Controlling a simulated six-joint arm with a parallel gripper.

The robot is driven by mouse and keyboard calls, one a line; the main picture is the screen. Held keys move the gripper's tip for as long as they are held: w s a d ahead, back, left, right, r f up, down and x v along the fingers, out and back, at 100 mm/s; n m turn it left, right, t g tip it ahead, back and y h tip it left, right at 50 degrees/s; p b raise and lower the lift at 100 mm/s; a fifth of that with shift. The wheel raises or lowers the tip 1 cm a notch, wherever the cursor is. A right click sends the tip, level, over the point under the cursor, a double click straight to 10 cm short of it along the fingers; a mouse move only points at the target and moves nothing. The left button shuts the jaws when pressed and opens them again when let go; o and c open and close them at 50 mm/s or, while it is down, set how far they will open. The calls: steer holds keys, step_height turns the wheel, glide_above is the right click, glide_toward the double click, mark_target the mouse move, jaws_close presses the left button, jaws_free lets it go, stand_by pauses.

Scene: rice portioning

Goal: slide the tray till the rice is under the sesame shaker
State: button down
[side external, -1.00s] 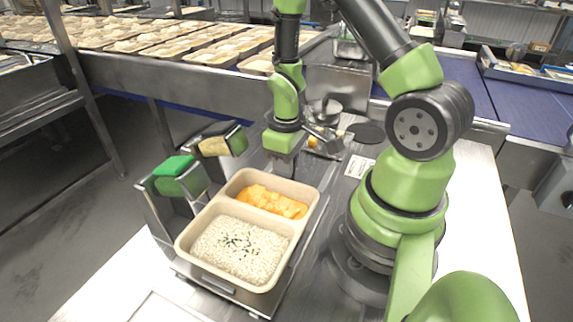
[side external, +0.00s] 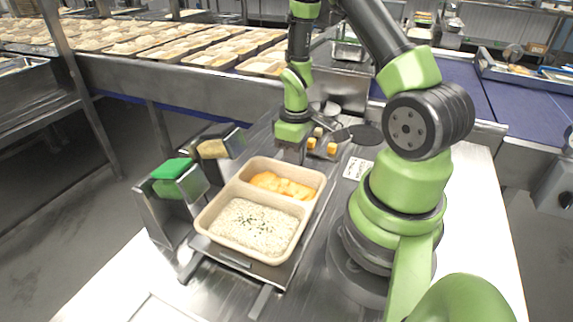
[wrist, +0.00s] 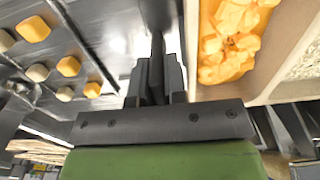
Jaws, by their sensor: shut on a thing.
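The beige tray (side external: 208,222) lies on a metal slide plate. Its near compartment holds white rice (side external: 252,226) with dark green flecks on the middle; its far compartment holds orange pieces (side external: 282,186). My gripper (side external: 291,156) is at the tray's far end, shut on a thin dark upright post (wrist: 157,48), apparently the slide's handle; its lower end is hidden. Left of the tray stand two dispensers, one with tan contents (side external: 213,149), one green-topped (side external: 172,170). The tan one is possibly the sesame shaker; I cannot read a label. The rice sits right of the green-topped one.
Slide rails (side external: 263,301) show below the tray's near end. Orange and pale cubes (side external: 332,148) lie on a metal surface just right of my gripper, and show in the wrist view (wrist: 33,29). A conveyor with several filled trays (side external: 210,55) runs behind.

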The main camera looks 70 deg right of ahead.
steer(key=d, duration=0.6)
steer(key=shift+d, duration=0.15)
steer(key=c, duration=1.5)
jaws_free()
steer(key=shift+o, duration=0.3)
step_height(320, 180, up, 10)
